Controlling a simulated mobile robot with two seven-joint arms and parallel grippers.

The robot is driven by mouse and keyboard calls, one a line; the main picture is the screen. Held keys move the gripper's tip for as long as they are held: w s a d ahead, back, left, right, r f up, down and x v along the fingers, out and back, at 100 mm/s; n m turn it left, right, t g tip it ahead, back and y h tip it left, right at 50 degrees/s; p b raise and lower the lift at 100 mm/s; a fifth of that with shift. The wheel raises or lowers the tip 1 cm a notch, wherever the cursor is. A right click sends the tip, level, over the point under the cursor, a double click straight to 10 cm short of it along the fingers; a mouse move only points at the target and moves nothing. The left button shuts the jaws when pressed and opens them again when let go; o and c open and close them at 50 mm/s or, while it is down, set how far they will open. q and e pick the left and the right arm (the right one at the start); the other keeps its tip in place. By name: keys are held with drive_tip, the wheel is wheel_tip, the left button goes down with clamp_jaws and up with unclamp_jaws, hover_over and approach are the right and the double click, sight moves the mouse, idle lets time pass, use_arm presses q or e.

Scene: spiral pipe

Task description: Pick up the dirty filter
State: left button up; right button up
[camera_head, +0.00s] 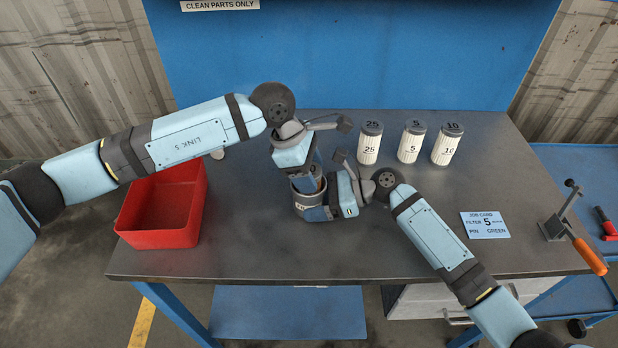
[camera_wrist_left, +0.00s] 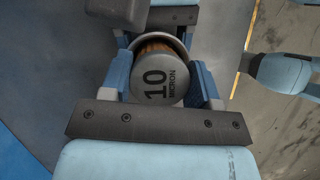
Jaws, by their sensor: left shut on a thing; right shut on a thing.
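The dirty filter (camera_wrist_left: 160,85) has a grey end cap marked 10 MICRON and brown pleats; in the left wrist view it sits between the blue fingers of my left gripper (camera_wrist_left: 165,82), which is shut on it. In the head view my left gripper (camera_head: 314,177) points down into a grey cup-like housing (camera_head: 302,187) and hides the filter. The housing's pale rim shows around the filter in the left wrist view, so the filter is at least partly inside it. My right gripper (camera_head: 325,207) is shut on the housing from the right, over the table.
Three clean white filters marked 25 (camera_head: 369,146), 5 (camera_head: 411,144) and 10 (camera_head: 446,146) stand at the back right. A red bin (camera_head: 187,235) stands at the left. A job card (camera_head: 485,225) and an orange-handled clamp (camera_head: 560,225) are at the right. The table's front middle is clear.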

use_arm(q)
wheel_tip(320, 180, up, 18)
drive_tip(key=shift+f, duration=0.2)
use_arm(e)
drive_tip(key=o, duration=0.8)
drive_tip(key=shift+d, duration=0.15)
